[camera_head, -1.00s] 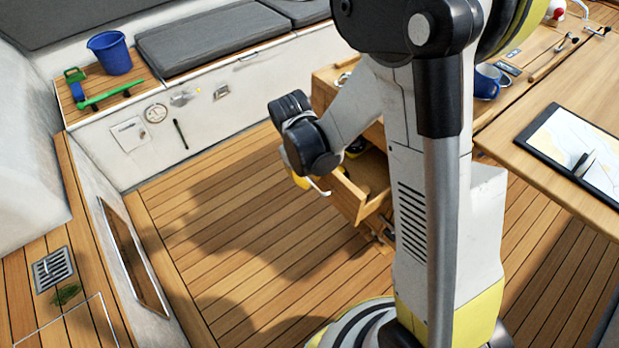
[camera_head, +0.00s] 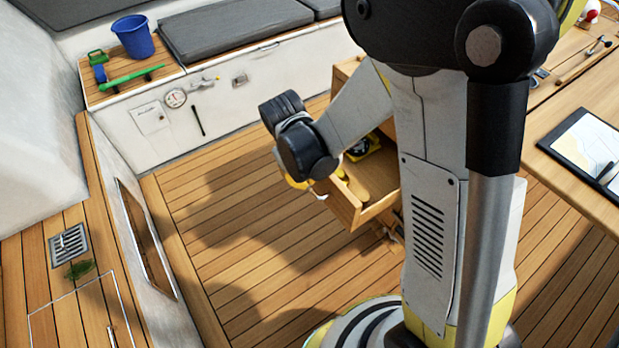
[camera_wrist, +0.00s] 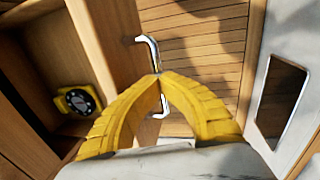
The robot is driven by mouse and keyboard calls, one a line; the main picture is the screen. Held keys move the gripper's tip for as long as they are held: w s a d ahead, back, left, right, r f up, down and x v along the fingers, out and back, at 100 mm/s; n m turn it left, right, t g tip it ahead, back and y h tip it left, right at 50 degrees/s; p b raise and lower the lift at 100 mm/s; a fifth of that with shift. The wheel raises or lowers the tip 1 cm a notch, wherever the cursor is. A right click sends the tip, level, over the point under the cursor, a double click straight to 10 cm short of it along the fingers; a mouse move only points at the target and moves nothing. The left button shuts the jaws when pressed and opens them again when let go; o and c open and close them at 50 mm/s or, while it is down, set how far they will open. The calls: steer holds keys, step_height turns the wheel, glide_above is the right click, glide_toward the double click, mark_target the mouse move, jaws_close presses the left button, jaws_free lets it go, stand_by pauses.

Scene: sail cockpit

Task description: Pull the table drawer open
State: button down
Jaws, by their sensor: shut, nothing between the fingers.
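The wooden table drawer (camera_head: 342,210) stands pulled out from the table, with its inside showing. In the wrist view its front panel (camera_wrist: 112,45) stands beside the open inside at left. The silver bar handle (camera_wrist: 150,48) crosses at my fingertips, showing above and below them. My gripper (camera_wrist: 159,80) has yellow fingers, closed together at the handle with nothing gripped between them. I cannot tell if the fingertips touch the bar. In the head view my gripper (camera_head: 298,184) is mostly hidden by my wrist, in front of the drawer.
A black-and-yellow object (camera_wrist: 78,101) lies in the drawer. My arm hides part of the table (camera_head: 346,75). The deck floor (camera_head: 225,230) left of the drawer is clear. A bench (camera_head: 230,35) with a blue bucket (camera_head: 133,37) stands behind.

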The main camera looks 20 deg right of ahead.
steer(key=c, duration=1.8)
jaws_free()
steer(key=r, duration=0.4)
steer(key=a+r, duration=0.1)
steer(key=r, duration=0.3)
steer(key=a+r, duration=0.1)
steer(key=r, duration=0.2)
steer(key=shift+s+r, duration=0.35)
steer(key=shift+r, duration=0.05)
steer(key=s+d+r+m+t, duration=0.1)
steer(key=s+d+r+t, duration=0.1)
steer(key=s, duration=0.1)
steer(key=s+d+r+m+t+y, duration=0.1)
steer(key=s+d+r+t, duration=0.1)
steer(key=s+d+r, duration=0.1)
steer(key=s+d+r+m+t+y, duration=0.1)
steer(key=s+d+r+t, duration=0.1)
steer(key=s+d+r, duration=0.1)
steer(key=shift+s+m, duration=0.4)
steer(key=shift+s, duration=0.15)
